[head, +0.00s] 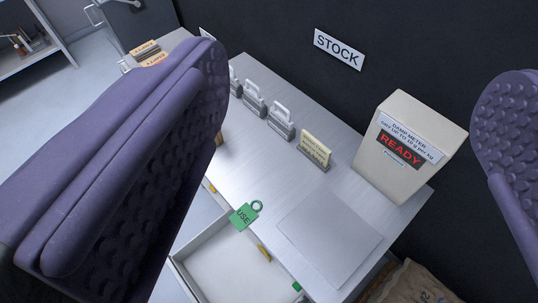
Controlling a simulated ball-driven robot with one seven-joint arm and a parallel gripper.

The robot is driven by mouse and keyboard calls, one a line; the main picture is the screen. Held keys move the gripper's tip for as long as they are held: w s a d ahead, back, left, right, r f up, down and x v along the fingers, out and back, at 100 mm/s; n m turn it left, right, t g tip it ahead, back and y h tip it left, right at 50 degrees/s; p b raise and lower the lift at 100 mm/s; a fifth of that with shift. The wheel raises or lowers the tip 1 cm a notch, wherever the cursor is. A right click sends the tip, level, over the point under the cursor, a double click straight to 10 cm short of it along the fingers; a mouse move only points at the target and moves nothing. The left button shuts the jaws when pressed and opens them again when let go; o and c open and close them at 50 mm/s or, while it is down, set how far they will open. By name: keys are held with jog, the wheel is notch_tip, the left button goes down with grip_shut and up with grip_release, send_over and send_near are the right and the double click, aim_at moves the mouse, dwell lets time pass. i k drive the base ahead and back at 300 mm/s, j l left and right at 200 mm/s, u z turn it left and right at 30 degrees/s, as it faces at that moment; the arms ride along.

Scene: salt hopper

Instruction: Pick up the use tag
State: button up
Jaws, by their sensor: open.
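The use tag (243,216) is a small green square marked "USE" with a green ring at its upper right. It lies at the front edge of the metal counter (240,165), by the open white drawer or tray below. My gripper (350,150) shows as two large purple padded fingers, one at the left and one at the right edge. The fingers are wide apart with nothing between them. The tag is seen in the gap, nearer the left finger, and apart from it. The left finger hides part of the counter.
Grey handled blocks (281,122) and a small yellowish sign (314,151) stand along the back. The white drawer (225,268) juts out in front. A sack (408,285) is lower right.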

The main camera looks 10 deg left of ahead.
aim_at(245, 214)
jog(key=k+j+u, duration=0.2)
jog(key=k+j, duration=0.2)
jog(key=i+j+z, duration=0.15)
jog(key=j, duration=0.15)
jog(key=i+j+z, duration=0.15)
jog(key=j, duration=0.2)
jog(key=i+j+z, duration=0.15)
jog(key=j, duration=0.2)
jog(key=j+z, duration=0.1)
jog(key=j, duration=0.2)
jog(key=i+j+z, duration=0.2)
jog(key=i+j, duration=0.15)
jog(key=i+j+z, duration=0.2)
jog(key=i+j, duration=0.15)
jog(key=j, duration=0.25)
